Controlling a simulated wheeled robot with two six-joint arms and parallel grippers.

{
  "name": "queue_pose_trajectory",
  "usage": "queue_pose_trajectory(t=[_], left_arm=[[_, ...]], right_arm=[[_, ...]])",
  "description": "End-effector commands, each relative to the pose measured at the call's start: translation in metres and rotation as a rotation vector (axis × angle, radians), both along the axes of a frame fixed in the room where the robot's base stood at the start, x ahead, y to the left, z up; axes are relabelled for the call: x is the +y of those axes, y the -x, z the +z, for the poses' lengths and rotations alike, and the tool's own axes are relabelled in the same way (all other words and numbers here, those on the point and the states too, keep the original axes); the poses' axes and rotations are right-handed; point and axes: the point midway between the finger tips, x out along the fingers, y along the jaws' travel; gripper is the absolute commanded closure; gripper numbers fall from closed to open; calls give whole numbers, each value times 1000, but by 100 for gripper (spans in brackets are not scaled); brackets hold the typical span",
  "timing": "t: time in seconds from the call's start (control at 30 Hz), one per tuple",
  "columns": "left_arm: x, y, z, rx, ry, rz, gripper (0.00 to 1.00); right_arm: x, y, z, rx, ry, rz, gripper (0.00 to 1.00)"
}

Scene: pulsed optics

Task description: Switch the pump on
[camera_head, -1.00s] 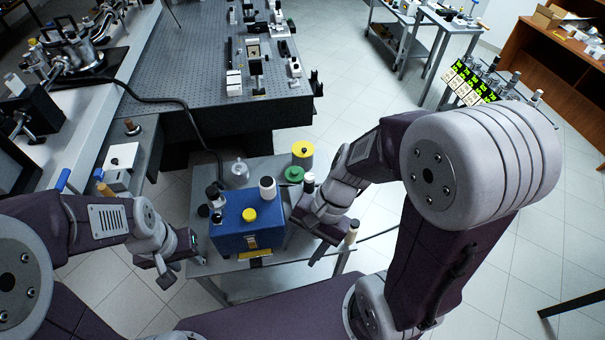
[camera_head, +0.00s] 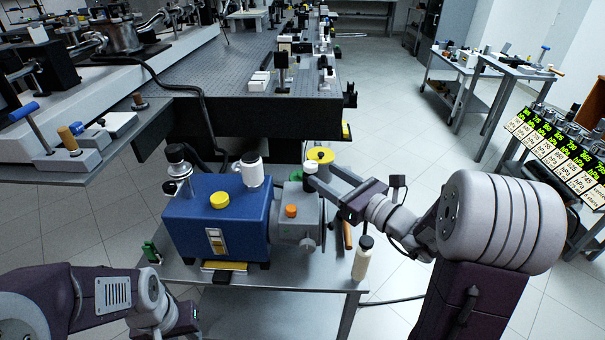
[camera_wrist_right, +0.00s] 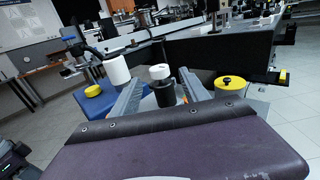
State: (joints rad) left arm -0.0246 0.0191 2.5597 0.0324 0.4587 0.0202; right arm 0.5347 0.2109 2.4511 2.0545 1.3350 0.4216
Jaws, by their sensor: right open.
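The pump is a blue box (camera_head: 190,232) with a grey motor block (camera_head: 311,219) on its right, on a low metal cart. An orange knob (camera_head: 291,211) sits on the grey block. A small panel (camera_head: 215,240) is on the blue front. My right gripper (camera_head: 318,176) is open above the grey end. In the right wrist view its fingers (camera_wrist_right: 161,92) stand either side of a white-topped black cylinder (camera_wrist_right: 160,83); contact cannot be told. My left gripper (camera_head: 180,322) is low at the left, its jaws unclear.
A yellow-topped spool (camera_head: 320,155) stands behind the pump's grey end. A cream bottle with a black cap (camera_head: 362,258) stands at the cart's right edge (camera_head: 330,286). A large optical table (camera_head: 240,75) lies behind. Floor (camera_head: 400,165) is open at the right.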

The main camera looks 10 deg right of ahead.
Motion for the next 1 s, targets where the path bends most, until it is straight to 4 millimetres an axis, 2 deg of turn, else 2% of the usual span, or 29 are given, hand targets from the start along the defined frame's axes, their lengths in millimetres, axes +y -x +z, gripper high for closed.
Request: queue_pose_trajectory(t=[0.07, 0.3, 0.5, 0.83, 1.0], left_arm=[[0, 0, 1, 0, 0, 0, 64], [0, 0, -5, 0, 0, 0, 64], [0, 0, -7, 0, 0, 0, 64], [0, 0, -7, 0, 0, 0, 64], [0, 0, -7, 0, 0, 0, 64]], right_arm=[[4, -5, 1, 0, 1, 5, 47], [29, -47, 0, 0, 1, 8, 47], [42, -73, 0, 0, 1, 5, 47], [45, -79, 1, 0, 1, 3, 47], [45, -79, 1, 0, 1, 3, 94]])
